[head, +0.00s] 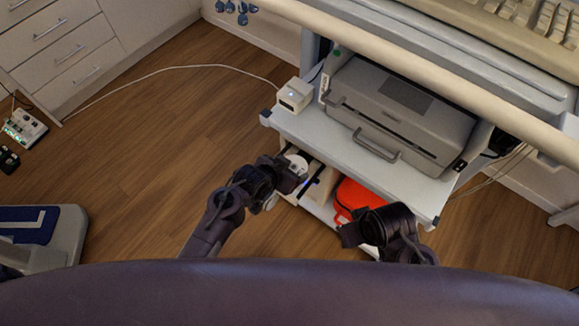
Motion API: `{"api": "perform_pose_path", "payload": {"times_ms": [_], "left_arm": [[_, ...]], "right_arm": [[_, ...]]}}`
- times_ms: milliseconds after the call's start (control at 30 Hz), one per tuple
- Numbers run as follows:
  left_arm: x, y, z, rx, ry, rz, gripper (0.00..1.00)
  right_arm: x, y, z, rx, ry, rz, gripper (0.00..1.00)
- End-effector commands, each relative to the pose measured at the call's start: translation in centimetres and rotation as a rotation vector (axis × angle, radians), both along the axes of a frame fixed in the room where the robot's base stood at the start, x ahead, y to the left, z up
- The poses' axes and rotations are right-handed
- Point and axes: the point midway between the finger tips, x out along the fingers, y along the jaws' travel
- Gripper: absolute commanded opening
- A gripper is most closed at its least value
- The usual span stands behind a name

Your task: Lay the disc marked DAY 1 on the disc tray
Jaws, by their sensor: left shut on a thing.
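A white disc (298,163) shows at the tips of my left gripper (292,174), partly hidden by it. The gripper is shut on the disc, at the left front of the low shelf. Any writing on the disc is too small to read. Beside it is a beige unit (318,193) with a blue light and dark slots. I cannot make out the disc tray apart from this unit, nor whether the disc touches it. My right gripper (347,236) is in front of the lower shelf, near a red case; its finger opening is not clear.
A grey printer-like machine (398,112) stands on the cart's shelf (325,133), with a small white box (294,95) at its left. The red case (357,196) lies below. A white cable (165,71) crosses the floor. The wooden floor (150,155) at left is mostly clear.

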Motion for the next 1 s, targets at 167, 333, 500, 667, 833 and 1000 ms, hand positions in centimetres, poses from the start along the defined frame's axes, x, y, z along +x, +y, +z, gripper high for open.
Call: {"api": "perform_pose_path", "payload": {"times_ms": [167, 333, 500, 667, 833, 1000], "left_arm": [[0.00, 0.00, 0.07, 0.000, 0.000, 0.000, 0.59], [-0.01, 0.00, -0.02, 0.000, 0.000, 0.000, 0.59], [-0.01, -0.01, -0.03, 0.000, 0.000, 0.000, 0.59], [-0.01, -0.02, -0.14, 0.000, 0.000, 0.000, 0.59], [-0.01, -0.02, -0.46, 0.000, 0.000, 0.000, 0.59], [-0.03, -0.02, -0.81, 0.001, 0.000, -0.001, 0.59]], "right_arm": [[-0.02, 0.01, 0.42, 0.000, 0.001, 0.000, 0.00], [-0.03, 0.01, 0.42, 0.000, 0.001, 0.000, 0.00], [-0.04, 0.00, 0.39, 0.000, 0.001, 0.000, 0.00], [-0.04, 0.00, 0.39, 0.000, 0.001, 0.000, 0.00], [-0.03, 0.01, 0.38, 0.000, 0.001, 0.000, 0.00], [-0.03, 0.01, 0.38, -0.001, 0.001, 0.001, 0.00]]}}
